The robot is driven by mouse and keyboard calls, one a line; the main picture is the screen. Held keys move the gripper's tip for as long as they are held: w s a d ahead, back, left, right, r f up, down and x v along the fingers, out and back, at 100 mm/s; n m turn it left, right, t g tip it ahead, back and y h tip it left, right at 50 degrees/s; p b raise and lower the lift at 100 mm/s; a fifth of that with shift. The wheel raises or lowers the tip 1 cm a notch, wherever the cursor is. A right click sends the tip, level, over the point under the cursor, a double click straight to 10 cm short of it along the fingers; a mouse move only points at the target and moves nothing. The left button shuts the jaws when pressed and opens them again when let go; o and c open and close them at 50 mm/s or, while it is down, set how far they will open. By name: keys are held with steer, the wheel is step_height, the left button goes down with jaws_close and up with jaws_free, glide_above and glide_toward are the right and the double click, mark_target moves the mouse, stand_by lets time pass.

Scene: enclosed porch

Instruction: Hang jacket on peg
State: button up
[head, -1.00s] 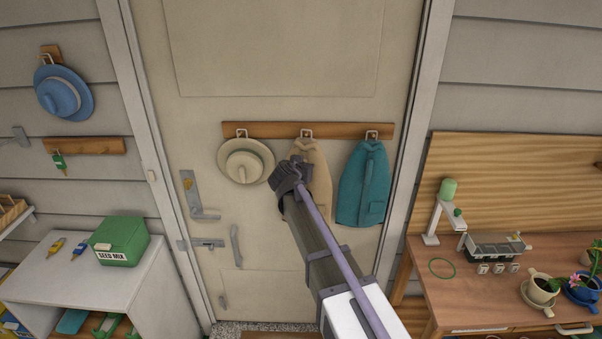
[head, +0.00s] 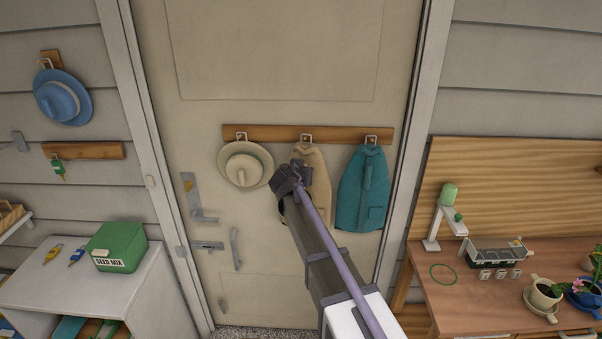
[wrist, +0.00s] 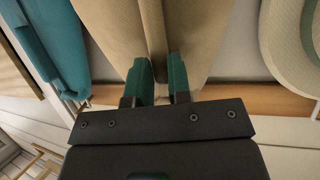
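The tan jacket (head: 315,193) hangs flat against the door, below the middle hook (head: 306,138) of a wooden peg rail (head: 345,133). My arm covers its lower left part. My gripper (head: 298,170) is in front of the jacket's upper part. In the wrist view, the two green fingertips (wrist: 161,75) lie on either side of the raised strip down the front of the jacket (wrist: 195,35), with no clear gap. Whether the jacket's loop is around the hook cannot be made out.
A cream hat (head: 245,166) hangs left of the jacket and a teal jacket (head: 362,190) hangs close on the right. A workbench (head: 470,300) with pots stands at right. A white cabinet (head: 80,285) with a green seed box (head: 118,246) stands at left.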

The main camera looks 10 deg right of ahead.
steer(key=o, duration=0.5)
steer(key=shift+o, duration=0.2)
steer(key=p+v, duration=0.4)
steer(key=v, duration=0.7)
steer(key=s+d+f+n+g+y+b, duration=0.2)
steer(key=s+f+g+b, duration=0.4)
steer(key=s+f, duration=0.6)
steer(key=s+d+f+n+g+y+b, duration=0.3)
steer(key=s+f+g+b, duration=0.3)
steer(key=s+f, duration=0.7)
steer(key=s+b, duration=0.2)
steer(key=s, duration=0.1)
steer(key=shift+s+f+y, duration=0.25)
steer(key=shift+s+y, duration=0.15)
steer(key=shift+d, duration=0.2)
